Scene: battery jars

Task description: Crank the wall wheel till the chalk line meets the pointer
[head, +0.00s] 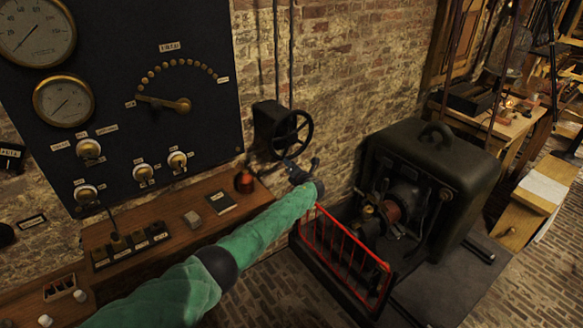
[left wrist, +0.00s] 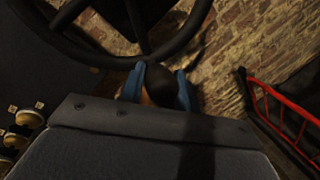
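The wall wheel (head: 291,132) is a black spoked handwheel on a dark box on the brick wall. Its rim and spokes fill the top of the left wrist view (left wrist: 146,58). My left gripper (head: 301,168) is at the wheel's lower rim. In the left wrist view its two blue fingers (left wrist: 158,88) stand on either side of a dark, brownish handle (left wrist: 160,86) at the rim, which fills the gap between them. I cannot make out the chalk line or the pointer. My right gripper is not in view.
A dark panel (head: 120,95) with gauges and knobs is left of the wheel. A wooden shelf (head: 170,240) below carries a small red-brown jar (head: 244,181). A red guard rail (head: 345,255) fronts a dark machine (head: 430,170) at right, close to my arm.

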